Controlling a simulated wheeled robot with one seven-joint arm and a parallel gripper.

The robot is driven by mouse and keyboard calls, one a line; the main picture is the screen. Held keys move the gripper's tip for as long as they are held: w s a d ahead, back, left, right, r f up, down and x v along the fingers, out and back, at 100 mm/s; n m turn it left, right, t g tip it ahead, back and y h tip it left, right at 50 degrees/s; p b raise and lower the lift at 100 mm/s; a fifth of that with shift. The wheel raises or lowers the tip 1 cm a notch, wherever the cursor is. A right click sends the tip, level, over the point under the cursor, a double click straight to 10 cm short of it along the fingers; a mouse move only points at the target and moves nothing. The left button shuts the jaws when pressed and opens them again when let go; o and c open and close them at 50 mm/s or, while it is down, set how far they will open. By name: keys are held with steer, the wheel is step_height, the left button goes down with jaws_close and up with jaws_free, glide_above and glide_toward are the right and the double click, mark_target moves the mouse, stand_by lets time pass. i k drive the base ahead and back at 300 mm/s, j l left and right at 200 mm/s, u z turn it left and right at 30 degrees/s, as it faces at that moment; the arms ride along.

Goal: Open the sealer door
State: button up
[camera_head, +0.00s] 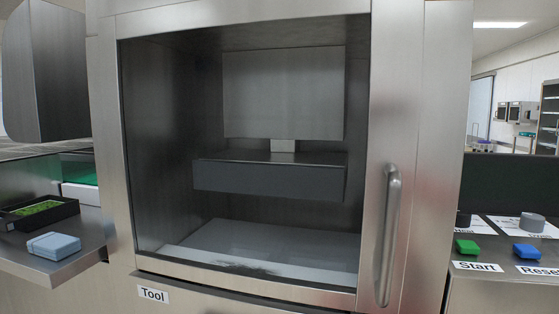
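The sealer door (385,95) is a steel frame around a large clear window. It looks shut against the machine front. Its vertical bar handle (388,235) is on the right side of the frame. Through the window I see a dark block (270,178) hanging below a grey plate (284,95), above a light floor panel (270,245). My gripper is not in view, so its distance from the handle cannot be told.
On the left shelf (85,258) are a black tray (68,216) with green contents and a light blue box (53,246). At right, a panel holds a green Start button (466,247) and a blue Reset button (526,251). A "Tool" label (153,294) is below the door.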

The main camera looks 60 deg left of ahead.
mark_target(397, 28)
steer(key=u, duration=2.7)
